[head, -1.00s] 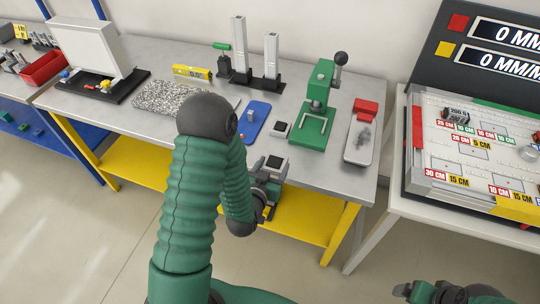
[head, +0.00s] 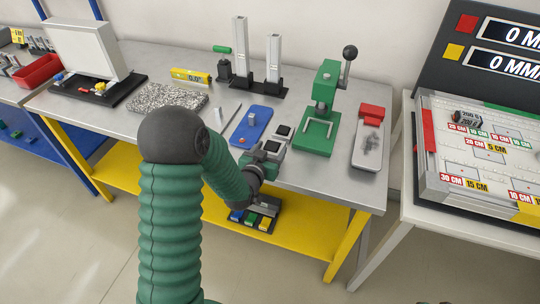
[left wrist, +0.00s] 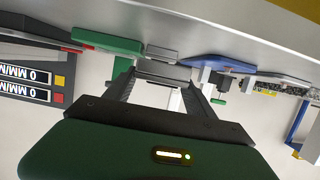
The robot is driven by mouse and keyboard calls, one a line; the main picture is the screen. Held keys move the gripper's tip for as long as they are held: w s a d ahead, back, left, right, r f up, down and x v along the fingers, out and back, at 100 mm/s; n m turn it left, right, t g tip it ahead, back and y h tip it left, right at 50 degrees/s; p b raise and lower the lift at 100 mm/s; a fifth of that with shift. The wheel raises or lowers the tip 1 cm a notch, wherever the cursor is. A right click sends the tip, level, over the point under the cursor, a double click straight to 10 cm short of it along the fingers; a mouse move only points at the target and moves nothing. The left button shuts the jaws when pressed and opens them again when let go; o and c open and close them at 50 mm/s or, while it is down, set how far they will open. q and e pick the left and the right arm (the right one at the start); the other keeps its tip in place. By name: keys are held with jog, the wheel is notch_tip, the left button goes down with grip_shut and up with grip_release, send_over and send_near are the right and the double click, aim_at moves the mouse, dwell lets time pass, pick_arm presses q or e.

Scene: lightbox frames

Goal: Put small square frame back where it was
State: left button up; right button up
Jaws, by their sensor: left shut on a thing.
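A small square frame (head: 271,147), pale-rimmed with a dark centre, is held in my left gripper (head: 268,151) by the front edge of the grey table. In the left wrist view the shut left gripper (left wrist: 165,80) has the small square frame (left wrist: 163,72) between its fingertips. A second, similar square piece (head: 283,131) lies on the table just behind it, between the blue plate and the green press. It also shows close beyond the held frame in the left wrist view (left wrist: 162,53). Only dark slivers of my right gripper (head: 433,302) show at the bottom edge.
The green press (head: 315,135) stands just right of the held frame. A blue plate (head: 248,134) lies to its left. A grey tray with a red block (head: 369,145) is farther right. A yellow lower shelf (head: 300,217) holds several coloured blocks.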

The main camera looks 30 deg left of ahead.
aim_at(271, 155)
pick_arm(q)
jog(key=shift+w+a, duration=0.3)
jog(key=shift+w, duration=0.15)
jog(key=f+b, duration=0.3)
jog(key=shift+d+f, duration=0.3)
jog(key=shift+f, duration=0.05)
jog(key=shift+w+r, duration=0.1)
jog(key=shift+r, duration=0.05)
jog(key=o, duration=1.5)
jog(key=shift+a, duration=0.15)
